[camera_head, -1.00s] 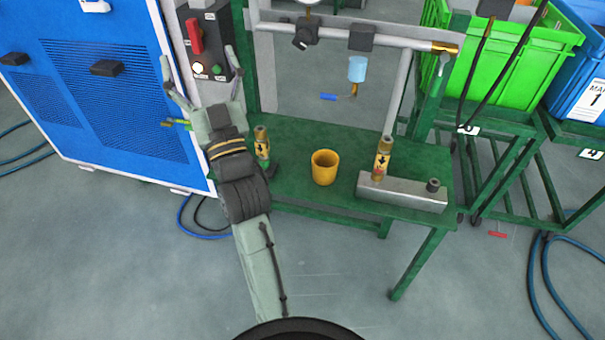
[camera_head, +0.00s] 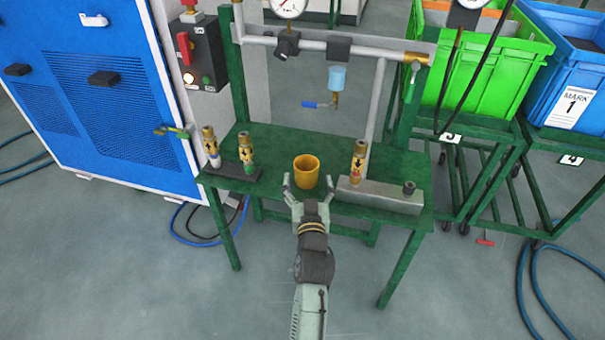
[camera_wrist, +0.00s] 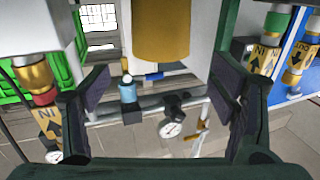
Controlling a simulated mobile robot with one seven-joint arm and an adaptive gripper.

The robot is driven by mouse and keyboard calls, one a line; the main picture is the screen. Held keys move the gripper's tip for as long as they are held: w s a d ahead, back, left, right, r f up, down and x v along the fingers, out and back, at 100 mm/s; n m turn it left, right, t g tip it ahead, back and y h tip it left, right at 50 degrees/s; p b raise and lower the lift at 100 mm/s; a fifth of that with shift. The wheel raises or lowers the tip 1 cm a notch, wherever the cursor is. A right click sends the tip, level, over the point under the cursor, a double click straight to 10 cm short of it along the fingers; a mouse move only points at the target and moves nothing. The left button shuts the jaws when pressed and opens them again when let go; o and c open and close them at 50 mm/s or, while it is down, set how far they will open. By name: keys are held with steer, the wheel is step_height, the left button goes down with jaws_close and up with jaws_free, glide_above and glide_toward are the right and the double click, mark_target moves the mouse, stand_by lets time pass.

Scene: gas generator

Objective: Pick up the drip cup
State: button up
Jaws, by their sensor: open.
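The drip cup is a yellow-orange cup (camera_head: 306,171) standing upright on the green table (camera_head: 285,140), between the brass-ended valve cartridges. My gripper (camera_head: 307,182) is open at the table's front edge, just in front of the cup, with its fingers spread to either side and pointing at it. In the wrist view the cup (camera_wrist: 160,30) shows at the top, roughly midway between the two dark open fingers of my gripper (camera_wrist: 168,85). The cup appears apart from both fingers; exact depth is unclear.
A grey block (camera_head: 380,195) with a cartridge (camera_head: 357,160) is right of the cup. Two cartridges stand in a dark holder (camera_head: 232,172) at left. A pipe with a light-blue bowl (camera_head: 337,78) and blue-handled valve (camera_head: 315,104) hangs behind. A blue cabinet (camera_head: 100,90) stands left.

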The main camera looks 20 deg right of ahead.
mark_target(306, 157)
steer(key=x, duration=0.2)
steer(key=p+x, duration=0.1)
steer(key=x, duration=0.2)
steer(key=p+x, duration=0.1)
steer(key=x, duration=0.1)
steer(key=shift+w+f, duration=0.3)
steer(key=shift+w, duration=0.1)
steer(key=c, duration=1.3)
